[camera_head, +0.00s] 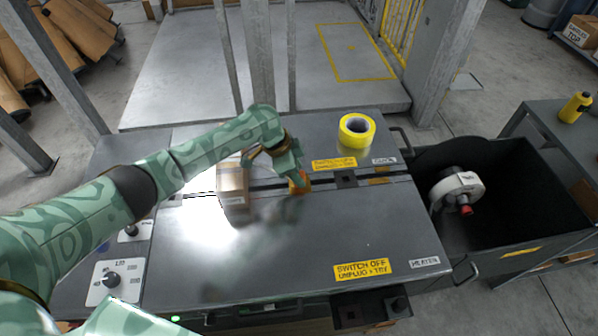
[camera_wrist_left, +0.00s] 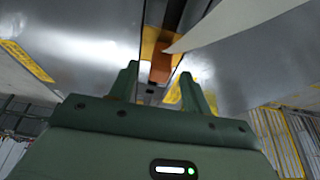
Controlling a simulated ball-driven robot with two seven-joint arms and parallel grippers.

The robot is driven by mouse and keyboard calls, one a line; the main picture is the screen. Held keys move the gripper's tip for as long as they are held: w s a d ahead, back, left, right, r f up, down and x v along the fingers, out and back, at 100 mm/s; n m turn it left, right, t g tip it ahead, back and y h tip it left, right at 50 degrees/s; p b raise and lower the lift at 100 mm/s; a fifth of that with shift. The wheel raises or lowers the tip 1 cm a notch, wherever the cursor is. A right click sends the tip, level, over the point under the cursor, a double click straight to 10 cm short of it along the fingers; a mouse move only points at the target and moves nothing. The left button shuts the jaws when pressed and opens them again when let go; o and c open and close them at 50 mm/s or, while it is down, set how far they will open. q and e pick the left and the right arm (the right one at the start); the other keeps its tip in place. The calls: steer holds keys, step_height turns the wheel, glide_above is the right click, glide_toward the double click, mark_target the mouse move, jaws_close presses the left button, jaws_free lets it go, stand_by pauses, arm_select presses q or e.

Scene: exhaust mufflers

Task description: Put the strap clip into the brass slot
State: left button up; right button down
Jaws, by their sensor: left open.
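My left gripper (camera_head: 290,170) is low over the long dark groove in the machine's grey top. It is open, and its two fingers also show apart in the left wrist view (camera_wrist_left: 160,76). An orange block (camera_head: 300,185), perhaps the strap clip, is at the fingertips; in the left wrist view the orange block (camera_wrist_left: 160,68) appears between and beyond the fingers. It overlaps a brass-yellow patch (camera_wrist_left: 150,42), perhaps the brass slot. I cannot tell whether the block is seated in it or touches the fingers. My right gripper is not in view.
A brown carton (camera_head: 233,188) stands left of the gripper. A yellow tape roll (camera_head: 356,130) sits at the back. A dark square block (camera_head: 345,179) and orange pieces (camera_head: 379,181) lie along the groove. A black bin (camera_head: 520,165) adjoins at right. The front top is clear.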

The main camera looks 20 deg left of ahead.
arm_select(q)
steer(key=p+v, duration=0.6)
steer(key=v, duration=0.8)
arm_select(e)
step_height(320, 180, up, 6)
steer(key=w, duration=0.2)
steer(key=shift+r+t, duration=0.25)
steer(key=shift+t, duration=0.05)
arm_select(q)
steer(key=shift+s+a+r, duration=0.1)
steer(key=shift+s, duration=0.05)
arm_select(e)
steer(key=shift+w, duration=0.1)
